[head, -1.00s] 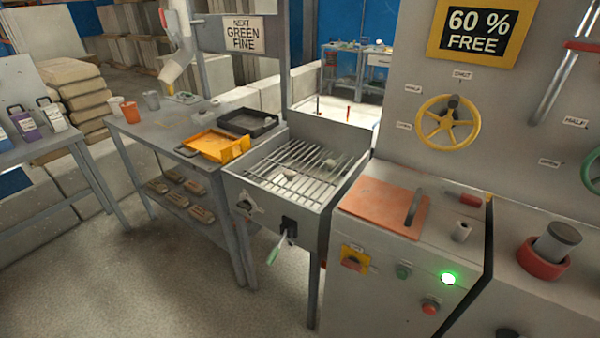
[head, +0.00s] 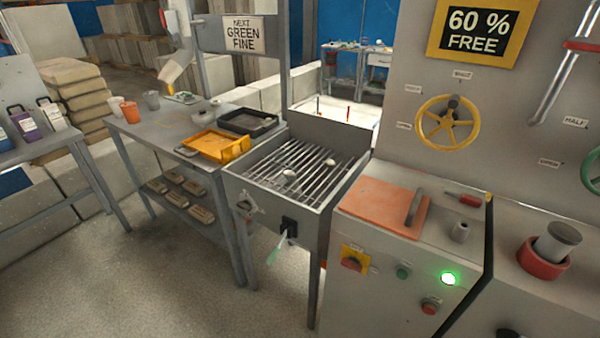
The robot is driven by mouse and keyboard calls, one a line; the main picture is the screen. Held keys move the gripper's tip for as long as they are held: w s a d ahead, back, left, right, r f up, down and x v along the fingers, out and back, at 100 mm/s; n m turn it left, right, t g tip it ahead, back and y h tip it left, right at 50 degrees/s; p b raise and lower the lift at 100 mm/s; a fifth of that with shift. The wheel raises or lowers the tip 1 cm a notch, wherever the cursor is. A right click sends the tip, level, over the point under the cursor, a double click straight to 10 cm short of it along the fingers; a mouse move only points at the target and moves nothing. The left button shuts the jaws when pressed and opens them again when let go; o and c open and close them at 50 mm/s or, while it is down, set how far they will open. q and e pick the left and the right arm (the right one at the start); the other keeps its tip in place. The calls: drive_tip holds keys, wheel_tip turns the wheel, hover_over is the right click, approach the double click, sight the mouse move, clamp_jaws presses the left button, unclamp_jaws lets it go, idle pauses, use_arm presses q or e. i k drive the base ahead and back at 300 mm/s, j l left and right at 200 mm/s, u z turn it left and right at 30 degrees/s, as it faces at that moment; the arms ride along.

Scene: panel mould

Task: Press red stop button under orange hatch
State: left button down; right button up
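The orange hatch (head: 376,207) lies flat on top of the grey cabinet (head: 385,310), with a dark bar handle (head: 414,207) at its right side. It looks closed. On the cabinet front below it, a red button (head: 352,264) sits on a yellow plate. To its right are a dark green button (head: 403,271) and a brightly lit green lamp (head: 448,279). A second red button (head: 430,306) sits lower, below the lamp. Small labels by the buttons are too small to read. Neither of my grippers shows in the head view.
A barred grate box (head: 300,170) stands left of the cabinet. A table with an orange tray (head: 215,145) is farther left. A yellow handwheel (head: 447,122) is on the panel behind. A red-ringed cylinder (head: 552,250) stands at right. The floor at lower left is clear.

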sight(429, 309)
drive_tip(key=z, duration=0.35)
drive_tip(key=k+l+z, duration=0.15)
drive_tip(key=z, duration=0.5)
drive_tip(key=k+l, duration=0.05)
drive_tip(key=l, duration=0.05)
